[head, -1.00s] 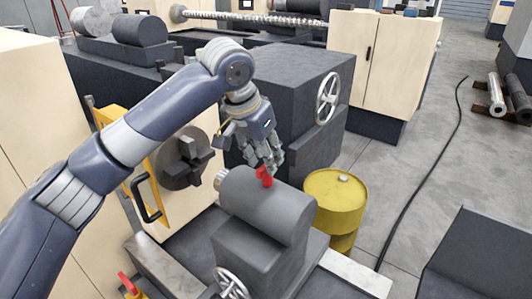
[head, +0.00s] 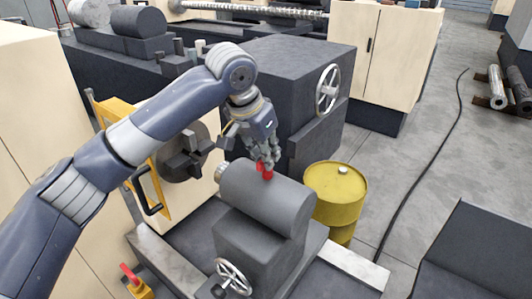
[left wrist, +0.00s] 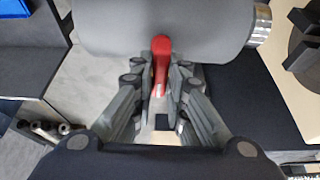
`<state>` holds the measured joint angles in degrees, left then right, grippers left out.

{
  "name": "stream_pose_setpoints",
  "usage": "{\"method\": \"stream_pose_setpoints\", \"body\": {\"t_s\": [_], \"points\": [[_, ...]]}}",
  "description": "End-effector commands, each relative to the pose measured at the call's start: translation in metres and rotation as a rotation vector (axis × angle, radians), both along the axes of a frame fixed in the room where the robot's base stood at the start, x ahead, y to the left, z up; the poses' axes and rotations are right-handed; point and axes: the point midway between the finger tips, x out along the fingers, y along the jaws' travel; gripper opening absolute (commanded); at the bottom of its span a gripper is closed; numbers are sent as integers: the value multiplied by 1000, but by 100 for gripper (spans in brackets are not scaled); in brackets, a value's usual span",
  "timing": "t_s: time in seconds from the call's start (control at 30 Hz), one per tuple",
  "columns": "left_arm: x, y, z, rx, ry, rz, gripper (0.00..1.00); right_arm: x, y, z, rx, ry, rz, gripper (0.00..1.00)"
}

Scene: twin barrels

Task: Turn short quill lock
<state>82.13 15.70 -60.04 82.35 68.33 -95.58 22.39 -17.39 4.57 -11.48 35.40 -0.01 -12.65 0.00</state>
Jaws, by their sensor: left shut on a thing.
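The short quill lock is a small red lever (head: 266,172) on top of the dark grey tailstock barrel (head: 262,197). My left gripper (head: 265,166) is over the barrel from above, with its fingers around the red lever. In the left wrist view the red lever (left wrist: 160,62) stands between the two fingers, and the gripper (left wrist: 160,90) is shut on it. The lower part of the lever is partly hidden by the fingers in the head view. My right gripper is in neither view.
A silver quill end (head: 221,171) points at the dark chuck (head: 183,153) on the left. A handwheel (head: 233,277) is at the near end of the tailstock. A yellow drum (head: 336,194) stands close on the right.

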Motion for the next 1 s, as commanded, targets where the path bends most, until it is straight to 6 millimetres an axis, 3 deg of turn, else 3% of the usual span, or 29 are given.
{"method": "stream_pose_setpoints", "body": {"t_s": [0.2, 1.0], "points": [[1, 1, 1, -3, -2, -78, 0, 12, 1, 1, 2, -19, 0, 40], [5, 2, 3, -6, -4, -795, 0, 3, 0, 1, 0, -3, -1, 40]]}}
